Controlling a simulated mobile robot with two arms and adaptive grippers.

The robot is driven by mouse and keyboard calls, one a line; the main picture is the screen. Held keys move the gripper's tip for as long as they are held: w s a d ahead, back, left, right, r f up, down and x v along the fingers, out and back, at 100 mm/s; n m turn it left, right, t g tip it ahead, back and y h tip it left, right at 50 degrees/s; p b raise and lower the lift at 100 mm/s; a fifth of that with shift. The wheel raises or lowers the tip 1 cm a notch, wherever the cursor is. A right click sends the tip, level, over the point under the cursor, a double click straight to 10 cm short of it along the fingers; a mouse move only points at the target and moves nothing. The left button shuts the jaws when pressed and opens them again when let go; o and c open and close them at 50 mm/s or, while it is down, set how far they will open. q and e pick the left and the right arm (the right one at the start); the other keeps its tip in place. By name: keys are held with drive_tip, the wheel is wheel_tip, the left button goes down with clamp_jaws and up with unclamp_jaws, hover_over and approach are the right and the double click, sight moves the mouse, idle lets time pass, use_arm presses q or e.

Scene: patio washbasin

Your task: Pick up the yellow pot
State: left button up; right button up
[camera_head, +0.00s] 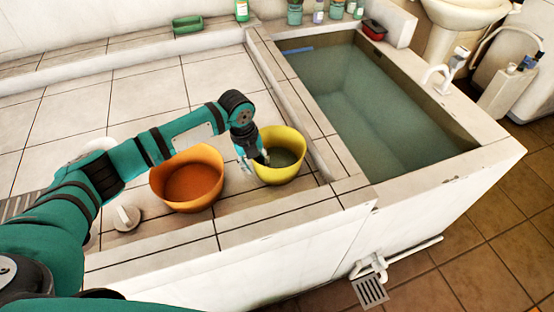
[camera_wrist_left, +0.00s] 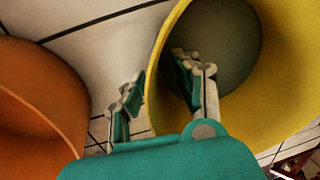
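The yellow pot (camera_head: 279,177) stands upright on the tiled counter, beside the basin wall; its inside looks grey-green. My left gripper (camera_head: 255,160) is at the pot's left rim. In the left wrist view, the yellow pot (camera_wrist_left: 285,100) fills the right side. There my left gripper (camera_wrist_left: 161,76) is open, with one finger outside the pot's wall and the other over its inside. The rim passes between the fingers with visible gaps; whether either finger touches it cannot be told. My right gripper is not in view.
An orange pot (camera_head: 188,190) stands close left of the yellow pot, under my left arm; it also shows in the wrist view (camera_wrist_left: 40,95). A water-filled basin (camera_head: 365,105) lies to the right. A small round white object (camera_head: 127,217) sits left. Tiles behind are clear.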

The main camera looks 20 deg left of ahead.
use_arm(q)
clamp_jaws()
drive_tip(key=shift+r, duration=0.1)
idle(0.3)
